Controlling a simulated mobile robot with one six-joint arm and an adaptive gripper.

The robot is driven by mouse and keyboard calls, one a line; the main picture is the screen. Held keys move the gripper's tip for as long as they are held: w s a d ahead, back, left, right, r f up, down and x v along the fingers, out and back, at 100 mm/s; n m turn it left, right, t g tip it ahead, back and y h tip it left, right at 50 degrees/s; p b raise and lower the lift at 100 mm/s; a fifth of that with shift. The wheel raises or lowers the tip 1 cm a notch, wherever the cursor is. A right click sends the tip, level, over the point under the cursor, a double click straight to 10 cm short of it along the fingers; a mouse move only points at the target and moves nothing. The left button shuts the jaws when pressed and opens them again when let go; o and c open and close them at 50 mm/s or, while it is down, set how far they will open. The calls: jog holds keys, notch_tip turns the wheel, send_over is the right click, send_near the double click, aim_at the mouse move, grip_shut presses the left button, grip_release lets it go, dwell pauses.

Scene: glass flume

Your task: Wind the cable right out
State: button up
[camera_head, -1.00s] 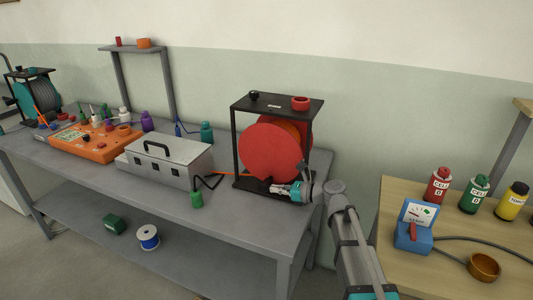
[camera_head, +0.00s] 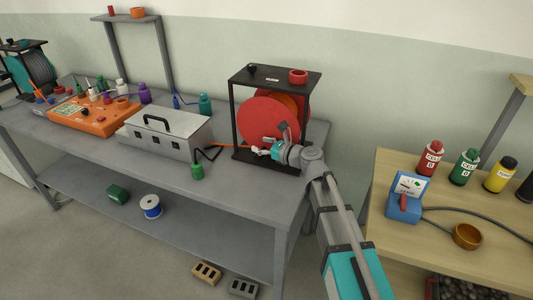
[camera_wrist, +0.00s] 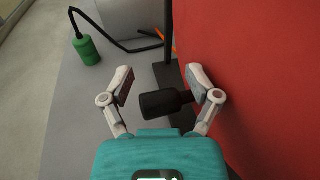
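The cable reel is a red disc (camera_head: 268,122) in a black frame (camera_head: 232,112) on the grey bench. Orange cable (camera_head: 225,146) runs from its lower left side towards the metal box. My gripper (camera_head: 260,151) is in front of the disc's lower part, pointing left. In the wrist view my gripper (camera_wrist: 163,82) is open, one finger on either side of a black crank handle (camera_wrist: 165,103). The right fingertip is close to the handle's end; whether they touch I cannot tell. The red disc (camera_wrist: 265,80) fills the right of that view. The crank arm is not clearly visible.
An orange panel (camera_head: 95,117) lies further left. A wooden table (camera_head: 430,225) with bottles stands right.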

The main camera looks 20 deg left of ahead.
jog(key=s+a+m+t+h+b, duration=0.1)
jog(key=m+t, duration=0.1)
jog(key=t, duration=0.1)
jog(key=s+a+f+m+t+h+b, duration=0.1)
jog(key=m+t+h, duration=0.1)
jog(key=m+t, duration=0.1)
jog(key=s+a+m+t+h+b, duration=0.1)
jog(key=a+m+t+h, duration=0.1)
jog(key=m+t, duration=0.1)
jog(key=shift+f+t+b, duration=0.3)
jog(key=shift+t+b, duration=0.05)
jog(key=shift+t, duration=0.35)
jog(key=shift+s+d+f+m+t+h+b, duration=0.15)
jog(key=shift+s+m+t+h, duration=0.2)
jog(key=shift+h, duration=0.2)
jog(key=shift+s+d+f+m+t+h+b, duration=0.1)
jog(key=shift+s+m+t+h+b, duration=0.1)
jog(key=shift+m+t+h, duration=0.25)
jog(key=s+d+f+m+h, duration=0.1)
jog(key=s+m+h, duration=0.1)
jog(key=h, duration=0.1)
jog(key=s+d+f+m+t+h+b, duration=0.1)
jog(key=s+d+m+h, duration=0.1)
jog(key=s+h, duration=0.1)
jog(key=s+d+m+t+h+b, duration=0.1)
jog(key=s+m+h, duration=0.1)
jog(key=s+h, duration=0.1)
jog(key=shift+s+d+f+m, duration=0.1)
jog(key=shift+d+f+m, duration=0.2)
jog(key=shift+f+m, duration=0.1)
